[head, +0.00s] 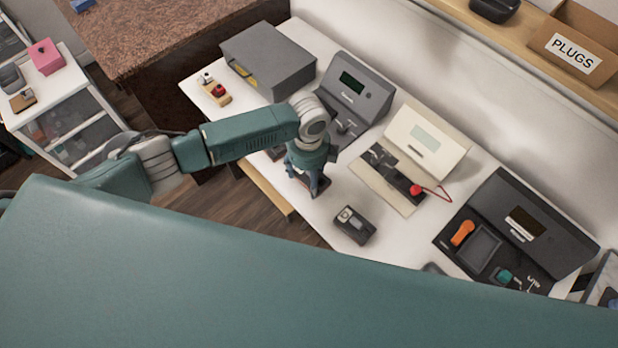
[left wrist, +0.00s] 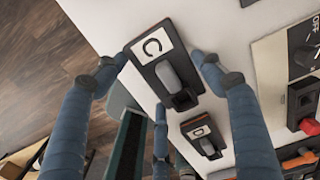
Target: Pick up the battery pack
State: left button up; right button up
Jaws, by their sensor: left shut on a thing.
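A dark block (left wrist: 163,62) with a white label bearing a dark C-like mark and a grey rounded part on top lies between my left gripper's fingers in the left wrist view. I take it for the battery pack, though no name is readable. I cannot tell whether the block is lifted. A similar smaller-looking dark block (head: 354,225) stands apart to the right; it also shows in the left wrist view (left wrist: 203,137). My right gripper is not in view.
On the white bench (head: 325,215) stand a grey station (head: 357,85), a cream station (head: 428,138) with a red knob, a dark station (head: 525,228) and a grey box (head: 268,55). A shelf holds a "PLUGS" carton (head: 573,52). Wooden floor lies left of the bench.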

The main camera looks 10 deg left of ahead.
aim_at(309, 179)
pick_arm(q)
notch_tip(309, 179, up, 18)
jog(key=b, duration=0.2)
jog(key=shift+r+b, duration=0.2)
jog(key=shift+b, duration=0.2)
